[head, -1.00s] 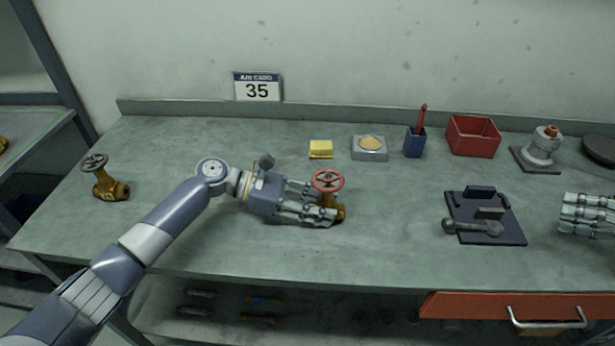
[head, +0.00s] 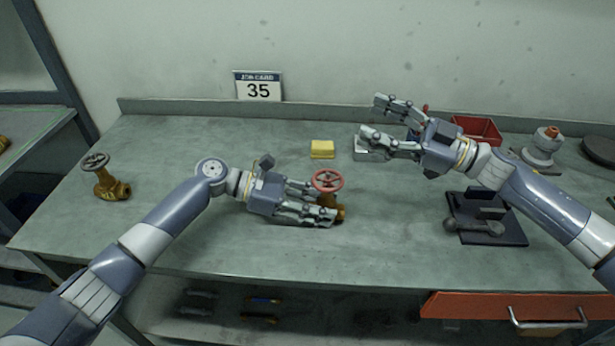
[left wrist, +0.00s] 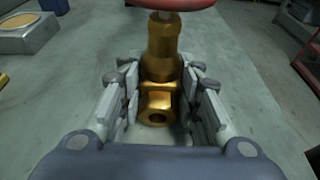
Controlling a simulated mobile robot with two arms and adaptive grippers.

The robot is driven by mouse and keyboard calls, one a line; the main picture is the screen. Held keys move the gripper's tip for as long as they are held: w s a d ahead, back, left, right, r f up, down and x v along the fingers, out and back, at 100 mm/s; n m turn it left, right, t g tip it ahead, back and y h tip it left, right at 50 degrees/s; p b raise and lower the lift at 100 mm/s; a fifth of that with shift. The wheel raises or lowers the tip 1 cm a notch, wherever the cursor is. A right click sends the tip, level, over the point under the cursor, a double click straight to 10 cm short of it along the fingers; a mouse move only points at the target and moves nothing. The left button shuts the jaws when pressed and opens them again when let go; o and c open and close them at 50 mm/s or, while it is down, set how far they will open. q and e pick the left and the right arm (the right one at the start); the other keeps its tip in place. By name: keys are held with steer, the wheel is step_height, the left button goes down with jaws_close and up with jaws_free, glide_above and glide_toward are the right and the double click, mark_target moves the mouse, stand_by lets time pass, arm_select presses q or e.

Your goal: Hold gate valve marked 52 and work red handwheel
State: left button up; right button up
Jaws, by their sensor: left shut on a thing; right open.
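A brass gate valve (head: 341,212) with a red handwheel (head: 327,180) stands upright on the bench. My left gripper (head: 322,206) is shut on its body from the left; in the left wrist view the brass body (left wrist: 160,65) sits between the fingers and the red wheel (left wrist: 172,3) is cut off at the top. No number on this valve is readable. My right gripper (head: 376,123) is open and empty, above the back of the bench, up and to the right of the red handwheel. A second brass valve with a dark handwheel (head: 95,162) stands at the far left.
A card reading 35 (head: 258,86) is on the wall. A yellow block (head: 322,149) lies behind the held valve. A dark fixture (head: 487,234) with a grey lever is at right. A red bin (head: 478,128) is partly behind my right arm. The front middle bench is clear.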

mark_target(328, 180)
steer(key=s+a+f+m+g+h, duration=0.1)
steer(key=s+f+g, duration=0.2)
steer(key=s+f, duration=0.55)
steer(key=shift+g, duration=0.3)
steer(key=w+a, duration=0.1)
steer(key=a, duration=0.3)
steer(key=w+a+f, duration=0.1)
steer(key=a, duration=0.2)
steer(key=w+a+f, duration=0.1)
steer(key=a, duration=0.3)
steer(key=shift+a, duration=0.35)
steer(key=shift+r, duration=0.1)
steer(key=c, duration=1)
steer(key=shift+w+d, duration=0.1)
steer(key=shift+c, duration=1)
